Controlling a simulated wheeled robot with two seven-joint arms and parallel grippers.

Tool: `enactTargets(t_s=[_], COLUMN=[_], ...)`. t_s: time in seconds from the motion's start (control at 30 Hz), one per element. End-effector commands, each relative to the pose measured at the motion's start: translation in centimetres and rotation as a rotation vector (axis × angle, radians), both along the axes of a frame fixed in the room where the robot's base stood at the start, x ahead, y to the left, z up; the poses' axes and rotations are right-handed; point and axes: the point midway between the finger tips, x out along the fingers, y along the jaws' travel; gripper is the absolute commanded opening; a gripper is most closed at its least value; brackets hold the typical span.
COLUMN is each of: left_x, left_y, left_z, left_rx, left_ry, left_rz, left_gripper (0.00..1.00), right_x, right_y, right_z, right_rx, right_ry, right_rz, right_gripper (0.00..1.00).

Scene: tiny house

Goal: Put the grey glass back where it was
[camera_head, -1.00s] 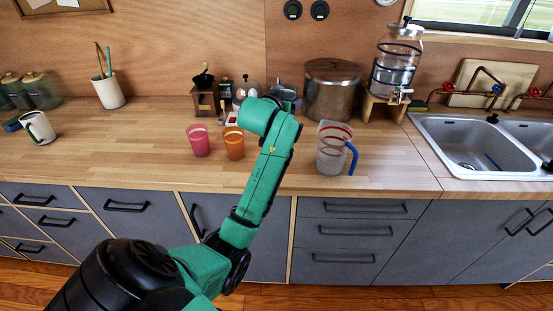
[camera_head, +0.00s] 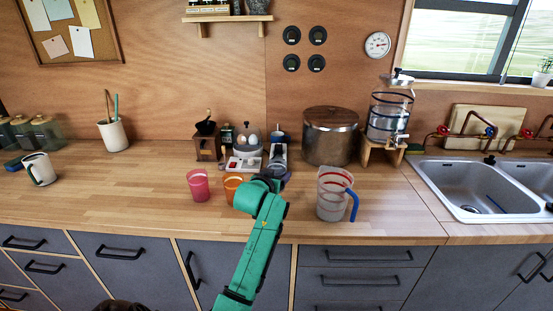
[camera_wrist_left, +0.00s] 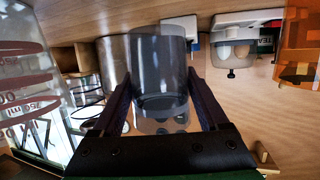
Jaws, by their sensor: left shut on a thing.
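The grey glass (camera_wrist_left: 160,75) is between the fingers of my left gripper (camera_wrist_left: 160,97) in the left wrist view, and the gripper is shut on it. In the head view my own wrist mostly hides this gripper and glass, near the counter's front half. An orange glass (camera_head: 232,184) stands just left of my wrist, partly covered by it; it also shows at the right of the wrist view (camera_wrist_left: 302,42). A pink glass (camera_head: 199,186) stands left of the orange one. My right gripper is not in view.
A clear measuring jug (camera_head: 331,197) with a blue handle stands right of my arm. Behind are a scale (camera_head: 240,163), an egg cooker (camera_head: 248,141), a coffee grinder (camera_head: 207,146) and a large pot (camera_head: 331,143).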

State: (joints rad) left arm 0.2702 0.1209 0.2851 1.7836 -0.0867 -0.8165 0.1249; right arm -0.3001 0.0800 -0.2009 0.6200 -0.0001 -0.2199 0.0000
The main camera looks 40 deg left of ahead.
Motion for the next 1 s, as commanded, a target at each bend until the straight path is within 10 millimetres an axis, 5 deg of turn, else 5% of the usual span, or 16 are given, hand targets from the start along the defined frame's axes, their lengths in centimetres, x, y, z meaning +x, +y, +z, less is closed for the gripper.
enactTargets(t_s=[0.3, 0.63, 0.67, 0.7, 1.0], left_x=[0.0, 0.0, 0.0, 0.0, 0.0], left_y=[0.0, 0.0, 0.0, 0.0, 0.0], left_z=[-4.3, -4.6, -4.8, -4.7, -4.4], left_rx=[0.0, 0.002, 0.0, 0.0, 0.0], left_ry=[-0.003, -0.004, -0.001, -0.001, -0.002], left_rz=[-0.001, 0.0, -0.001, -0.001, -0.001], left_gripper=[0.0, 0.0, 0.85, 1.0, 1.0], right_x=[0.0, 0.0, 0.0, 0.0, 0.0], right_y=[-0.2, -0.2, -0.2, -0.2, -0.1], right_z=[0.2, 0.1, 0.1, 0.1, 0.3], right_rx=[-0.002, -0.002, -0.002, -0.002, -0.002], right_ry=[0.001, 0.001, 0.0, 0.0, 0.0], right_rz=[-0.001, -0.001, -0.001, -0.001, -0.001], right_gripper=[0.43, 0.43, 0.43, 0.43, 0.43])
